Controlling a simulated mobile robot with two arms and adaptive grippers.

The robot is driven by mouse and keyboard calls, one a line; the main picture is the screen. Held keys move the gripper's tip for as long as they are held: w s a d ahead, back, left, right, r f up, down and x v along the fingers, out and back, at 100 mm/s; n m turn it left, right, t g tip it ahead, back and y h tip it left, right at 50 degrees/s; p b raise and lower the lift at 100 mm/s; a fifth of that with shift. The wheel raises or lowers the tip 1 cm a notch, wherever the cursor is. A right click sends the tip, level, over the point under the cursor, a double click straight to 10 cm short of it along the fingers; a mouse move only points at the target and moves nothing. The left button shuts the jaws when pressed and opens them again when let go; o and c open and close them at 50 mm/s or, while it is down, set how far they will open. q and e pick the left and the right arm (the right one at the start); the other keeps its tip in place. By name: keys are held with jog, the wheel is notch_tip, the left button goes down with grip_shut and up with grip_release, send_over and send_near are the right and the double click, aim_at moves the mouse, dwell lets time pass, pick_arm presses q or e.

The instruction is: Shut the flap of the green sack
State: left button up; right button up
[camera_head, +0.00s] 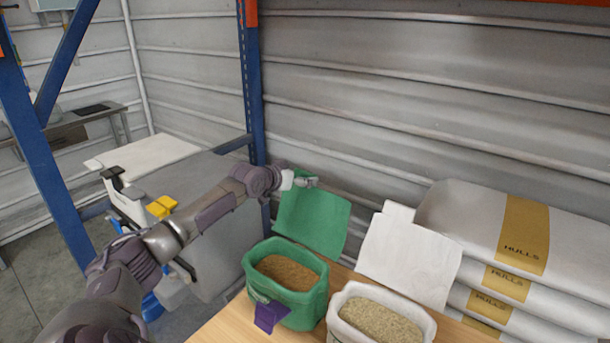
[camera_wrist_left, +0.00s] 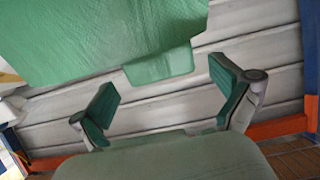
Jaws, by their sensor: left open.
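The green sack (camera_head: 302,311) stands open on a wooden table, with brown grainy contents showing inside. Its green flap (camera_head: 313,222) stands up behind the mouth, leaning back. My left gripper (camera_head: 306,182) is at the flap's upper edge in the head view. In the left wrist view the two fingers of my left gripper (camera_wrist_left: 168,105) are spread apart. The flap (camera_wrist_left: 110,38) fills the upper part there, and its small tab (camera_wrist_left: 158,68) points toward the gap between the fingers. Nothing shows held between them. My right gripper is not seen.
A white sack (camera_head: 347,297) with pale contents stands to the right, its white flap (camera_head: 408,257) also up. Stacked hulls bags (camera_head: 574,246) lie behind at right. A purple scoop-like item (camera_head: 269,316) is at the green sack's front. A blue post (camera_head: 253,90) rises behind.

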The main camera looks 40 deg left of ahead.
aim_at(304, 176)
pick_arm(q)
jog(key=shift+x, duration=1.75)
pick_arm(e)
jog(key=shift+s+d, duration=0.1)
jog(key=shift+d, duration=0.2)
pick_arm(q)
jog(key=shift+c, duration=0.3)
